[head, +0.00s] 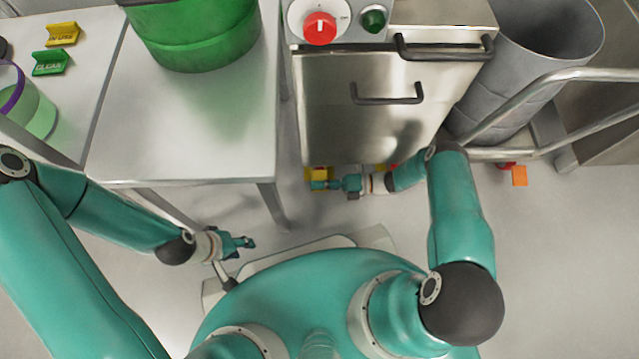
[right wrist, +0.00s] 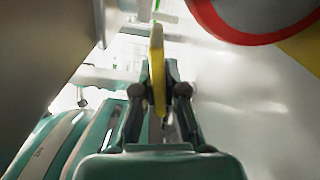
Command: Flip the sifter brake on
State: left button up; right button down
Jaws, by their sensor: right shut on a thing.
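The steel cabinet (head: 355,105) that I take for the sifter stands at top centre in the head view, with a red knob (head: 320,28) and a green button (head: 374,20) on top. My right gripper (head: 322,185) is low at the cabinet's foot, beside a yellow part (head: 318,172). In the right wrist view the fingers (right wrist: 158,100) are shut on an upright, thin yellow piece (right wrist: 157,65). It looks like a brake lever, but I cannot be sure. My left gripper (head: 246,243) hangs empty below the bench; its finger gap is too small to judge.
A steel bench (head: 200,150) with a green drum (head: 195,35) stands left of the cabinet. A grey bin (head: 530,60) and a tubular rail (head: 560,75) are at right. A red-rimmed round part (right wrist: 250,38) is near my right fingers. Floor (head: 560,270) is clear at lower right.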

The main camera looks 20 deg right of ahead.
jog(key=shift+f+n, duration=0.3)
jog(key=shift+n, duration=0.1)
jog(key=c, duration=1.2)
grip_release()
jog(key=shift+c, duration=0.2)
jog(key=shift+d, duration=0.1)
jog(key=shift+d, duration=0.3)
jog(key=v, duration=0.6)
jog(key=shift+s+d, duration=0.15)
jog(key=shift+d, duration=0.15)
jog(key=shift+s, duration=0.1)
